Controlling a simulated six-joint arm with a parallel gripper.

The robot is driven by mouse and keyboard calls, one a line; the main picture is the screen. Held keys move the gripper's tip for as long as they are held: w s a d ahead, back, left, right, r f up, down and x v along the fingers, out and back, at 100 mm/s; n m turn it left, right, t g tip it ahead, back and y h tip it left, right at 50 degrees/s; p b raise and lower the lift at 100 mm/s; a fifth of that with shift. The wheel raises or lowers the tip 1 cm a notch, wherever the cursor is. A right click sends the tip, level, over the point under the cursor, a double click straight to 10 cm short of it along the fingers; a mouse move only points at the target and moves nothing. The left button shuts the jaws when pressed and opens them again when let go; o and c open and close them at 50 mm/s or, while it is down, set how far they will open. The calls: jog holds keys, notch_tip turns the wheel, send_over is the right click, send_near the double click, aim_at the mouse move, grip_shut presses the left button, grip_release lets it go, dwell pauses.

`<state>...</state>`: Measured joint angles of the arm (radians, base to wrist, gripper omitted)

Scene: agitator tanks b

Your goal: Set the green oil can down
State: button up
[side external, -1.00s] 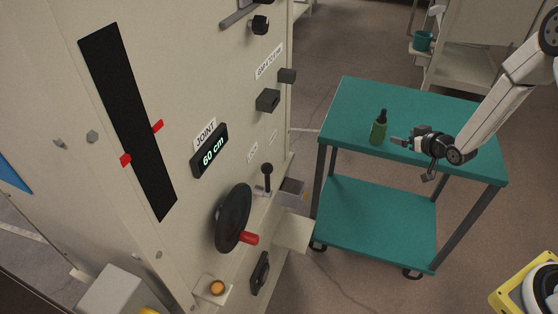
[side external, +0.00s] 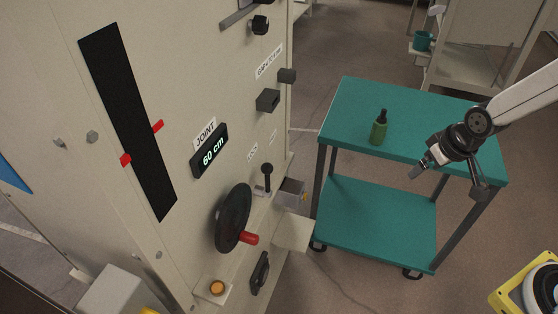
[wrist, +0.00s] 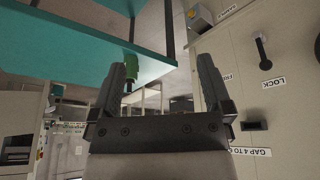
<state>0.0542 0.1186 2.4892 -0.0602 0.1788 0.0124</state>
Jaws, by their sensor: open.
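The green oil can (side external: 379,130) stands upright on the top shelf of the teal cart (side external: 345,100), near its front edge, with its dark spout up. My gripper (side external: 418,170) is to the right of the can and nearer the camera, apart from it, just off the cart's front edge. In the wrist view my gripper (wrist: 163,75) has its two fingers spread with nothing between them. The green can (wrist: 130,64) shows there beyond the left finger, at the edge of the teal top (wrist: 75,45).
The large beige machine (side external: 200,60) fills the left, with a black handwheel (side external: 233,218), a lever (side external: 267,175) and a display (side external: 209,151) reading 60 cm. Open floor lies between machine and cart. A teal cup (side external: 423,41) stands on a shelf behind.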

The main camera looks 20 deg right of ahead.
jog(key=shift+g, duration=0.7)
jog(key=s, duration=0.1)
jog(key=s+a, duration=0.1)
jog(key=s, duration=0.1)
jog(key=s+a+r, duration=0.1)
jog(key=shift+s, duration=0.25)
